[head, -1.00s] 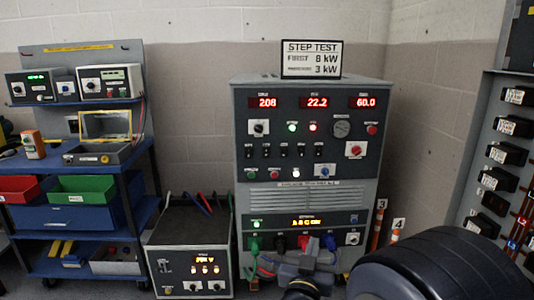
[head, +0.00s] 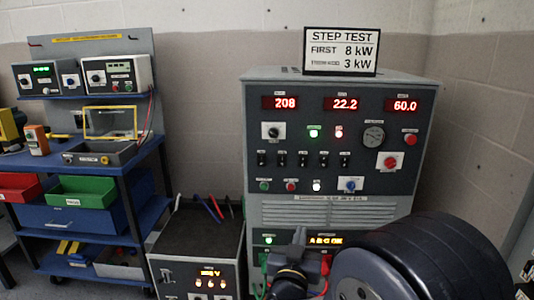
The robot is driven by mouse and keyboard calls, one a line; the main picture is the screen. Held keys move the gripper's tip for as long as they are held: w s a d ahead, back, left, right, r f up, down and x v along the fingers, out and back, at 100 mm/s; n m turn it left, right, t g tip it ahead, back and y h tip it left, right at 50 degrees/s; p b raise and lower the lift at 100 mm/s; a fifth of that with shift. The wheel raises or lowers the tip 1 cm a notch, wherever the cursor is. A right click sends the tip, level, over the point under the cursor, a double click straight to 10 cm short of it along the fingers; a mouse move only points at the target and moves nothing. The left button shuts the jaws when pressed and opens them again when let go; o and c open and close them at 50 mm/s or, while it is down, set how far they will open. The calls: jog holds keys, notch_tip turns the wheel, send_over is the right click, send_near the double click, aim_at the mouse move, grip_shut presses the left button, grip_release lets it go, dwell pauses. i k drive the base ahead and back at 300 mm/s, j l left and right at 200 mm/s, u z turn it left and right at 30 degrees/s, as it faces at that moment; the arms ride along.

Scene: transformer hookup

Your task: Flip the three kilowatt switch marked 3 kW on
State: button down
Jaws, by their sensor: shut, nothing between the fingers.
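A row of small black toggle switches (head: 303,160) sits on the upper panel of the grey cabinet (head: 340,105). The labels above them are too small to read, so I cannot tell which one is marked 3 kW, nor how each lever is set. My gripper (head: 299,234) is in front of the cabinet's lower panel, below the switches and the vent slots. It is shut and apart from the switches. It hides part of the lower panel with its plugs.
A step test sign (head: 341,51) reading 8 kW and 3 kW stands on the cabinet. Red displays (head: 341,104), a dial (head: 373,136) and knobs surround the switches. A power unit (head: 199,265) stands at lower left, beside a blue cart (head: 95,210).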

aim_at(281, 159)
jog(key=i+l+u, duration=0.4)
jog(key=i+l, duration=0.25)
jog(key=i, duration=0.2)
